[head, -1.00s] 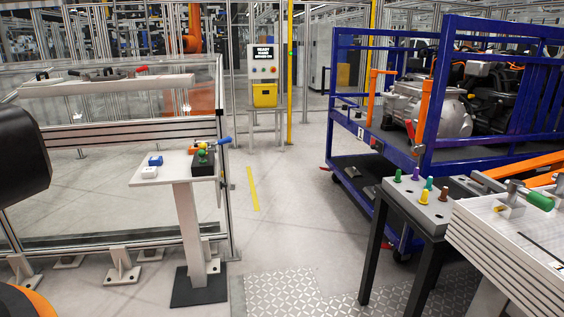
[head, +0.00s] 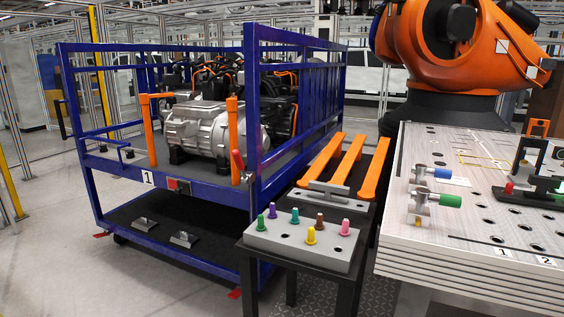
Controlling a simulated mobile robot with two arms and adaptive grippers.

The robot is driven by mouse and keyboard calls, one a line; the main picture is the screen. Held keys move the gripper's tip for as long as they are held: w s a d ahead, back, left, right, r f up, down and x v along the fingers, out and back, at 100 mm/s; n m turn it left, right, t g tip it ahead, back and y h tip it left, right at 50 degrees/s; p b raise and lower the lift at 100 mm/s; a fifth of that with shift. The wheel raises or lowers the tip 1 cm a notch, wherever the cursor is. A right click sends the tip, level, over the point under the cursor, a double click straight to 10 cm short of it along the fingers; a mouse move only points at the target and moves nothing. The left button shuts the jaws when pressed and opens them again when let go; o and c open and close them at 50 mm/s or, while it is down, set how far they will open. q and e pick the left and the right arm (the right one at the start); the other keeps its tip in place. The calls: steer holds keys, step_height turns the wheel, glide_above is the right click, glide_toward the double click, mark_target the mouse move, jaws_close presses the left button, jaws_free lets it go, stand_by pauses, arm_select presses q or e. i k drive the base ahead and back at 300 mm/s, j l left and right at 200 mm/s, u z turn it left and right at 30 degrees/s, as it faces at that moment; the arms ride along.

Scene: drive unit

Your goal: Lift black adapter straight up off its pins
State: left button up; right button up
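A black part (head: 530,165) stands at the right end of the light fixture table (head: 430,150), with an upright frame and a flat base. It may be the black adapter; I cannot tell for sure. A red knob (head: 508,188) sits at its left side. Any pins under it are hidden. Neither of my grippers shows in the head view.
Toggle clamps with blue (head: 442,173) and green (head: 450,200) handles stand on the fixture table. A small stand (head: 300,245) with several coloured pegs is left of it. A blue cart (head: 210,185) carries a metal drive unit (head: 195,125). An orange robot (head: 450,40) stands behind.

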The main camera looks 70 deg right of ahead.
mark_target(538, 199)
steer(key=z, duration=0.4)
steer(key=i+z, duration=0.1)
steer(key=z, duration=0.35)
steer(key=j+z, duration=0.1)
steer(key=z, duration=0.7)
steer(key=i+j+z, duration=0.1)
steer(key=z, duration=0.35)
